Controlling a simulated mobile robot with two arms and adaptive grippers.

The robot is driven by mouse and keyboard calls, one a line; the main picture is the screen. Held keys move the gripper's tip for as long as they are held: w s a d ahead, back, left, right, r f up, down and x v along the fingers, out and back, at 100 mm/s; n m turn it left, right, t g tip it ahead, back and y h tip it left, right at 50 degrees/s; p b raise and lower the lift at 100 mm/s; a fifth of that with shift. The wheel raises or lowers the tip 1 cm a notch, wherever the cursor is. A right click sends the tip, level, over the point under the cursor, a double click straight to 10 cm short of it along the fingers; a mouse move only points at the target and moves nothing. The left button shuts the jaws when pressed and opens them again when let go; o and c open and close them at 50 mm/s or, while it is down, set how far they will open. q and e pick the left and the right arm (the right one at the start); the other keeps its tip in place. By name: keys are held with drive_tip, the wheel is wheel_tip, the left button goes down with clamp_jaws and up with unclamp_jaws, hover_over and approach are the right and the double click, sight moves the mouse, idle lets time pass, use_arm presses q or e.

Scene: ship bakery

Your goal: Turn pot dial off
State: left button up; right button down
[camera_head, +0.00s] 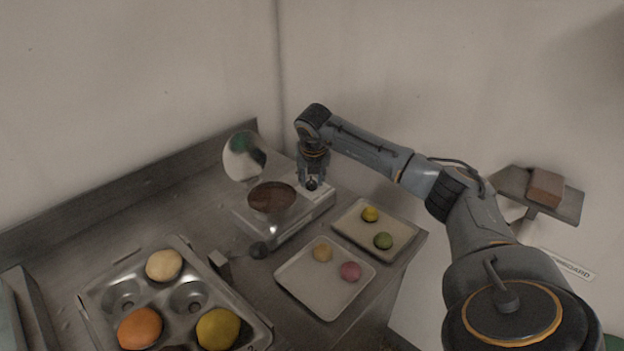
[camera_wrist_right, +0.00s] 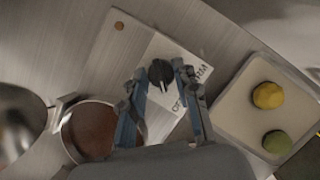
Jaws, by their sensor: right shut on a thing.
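The pot dial (camera_wrist_right: 161,72) is a small black knob on a pale panel (camera_wrist_right: 168,55) with printed words that look like OFF and WARM. In the right wrist view it sits between the fingertips of my right gripper (camera_wrist_right: 160,80), which is shut on it. In the head view my right gripper (camera_head: 312,184) points down at the right end of the white warmer (camera_head: 290,229). The pot (camera_head: 272,197) with dark brown contents stands on the warmer, left of the gripper; it also shows in the right wrist view (camera_wrist_right: 92,130). The dial's exact setting is hard to read. My left gripper is out of view.
A shiny round lid (camera_head: 243,157) stands open behind the pot. Two pale trays (camera_head: 292,283) (camera_head: 400,246) with small coloured balls lie to the right and front. A metal muffin tin (camera_head: 255,318) is at front left. A wall shelf (camera_head: 566,205) is at right.

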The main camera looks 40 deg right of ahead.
drive_tip(key=shift+m, duration=0.3)
drive_tip(key=c, duration=1)
unclamp_jaws()
drive_tip(key=shift+r, duration=0.1)
drive_tip(key=v, duration=1.1)
drive_tip(key=shift+a+r, duration=0.15)
drive_tip(key=shift+r, duration=0.2)
